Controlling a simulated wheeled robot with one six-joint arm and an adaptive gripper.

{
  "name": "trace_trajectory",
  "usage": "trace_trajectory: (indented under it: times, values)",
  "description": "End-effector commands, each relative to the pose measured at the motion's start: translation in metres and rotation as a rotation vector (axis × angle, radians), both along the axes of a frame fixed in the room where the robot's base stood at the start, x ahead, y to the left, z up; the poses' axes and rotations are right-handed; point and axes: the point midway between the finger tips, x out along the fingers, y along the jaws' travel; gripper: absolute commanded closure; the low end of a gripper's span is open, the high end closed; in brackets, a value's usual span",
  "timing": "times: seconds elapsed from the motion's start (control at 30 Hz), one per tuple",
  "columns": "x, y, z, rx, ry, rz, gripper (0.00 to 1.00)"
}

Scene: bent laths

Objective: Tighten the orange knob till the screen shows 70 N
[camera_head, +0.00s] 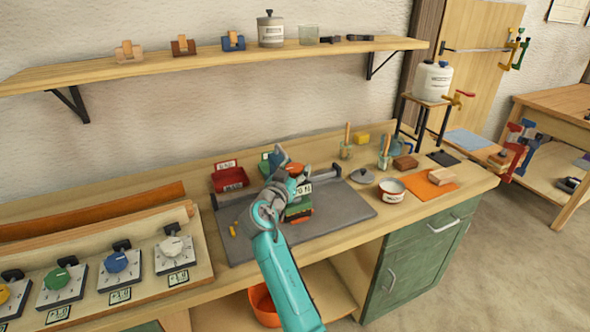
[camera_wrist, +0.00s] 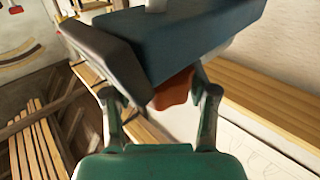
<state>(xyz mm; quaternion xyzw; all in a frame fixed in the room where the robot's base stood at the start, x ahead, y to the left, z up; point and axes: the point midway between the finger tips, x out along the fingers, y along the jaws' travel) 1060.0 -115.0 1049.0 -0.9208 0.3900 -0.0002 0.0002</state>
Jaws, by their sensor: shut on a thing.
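The orange knob (camera_head: 296,169) shows in the head view just right of my wrist, on a small clamp device on the grey board. It shows in the wrist view as an orange lobed piece (camera_wrist: 174,91) between my gripper's fingers. My gripper (camera_wrist: 163,88) is shut on the knob; its contact is partly hidden by the dark block above. The screen (camera_head: 303,189) below the knob in the head view is small and blurred; it seems to read 70 N. Green and orange parts of the device (camera_head: 299,211) show beneath it. My wrist hides its left side.
The grey board (camera_head: 345,205) lies on the wooden bench. Several dial boxes (camera_head: 122,266) line the left front. A shelf (camera_head: 220,59) runs above.

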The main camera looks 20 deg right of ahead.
Motion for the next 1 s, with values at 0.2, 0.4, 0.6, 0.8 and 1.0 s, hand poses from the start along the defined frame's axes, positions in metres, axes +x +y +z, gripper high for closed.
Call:
trace_trajectory:
  times: [0.2, 0.4, 0.6, 0.8, 1.0]
  values:
    - [0.000, 0.000, -0.001, 0.000, 0.001, 0.001, 0.16]
    - [0.000, 0.000, 0.000, 0.001, 0.001, 0.001, 0.16]
    - [-0.009, 0.010, 0.000, 0.000, 0.000, 0.003, 0.16]
    - [-0.035, 0.037, -0.001, 0.000, 0.001, 0.004, 0.16]
    - [-0.061, 0.064, -0.001, 0.000, 0.001, 0.003, 0.16]
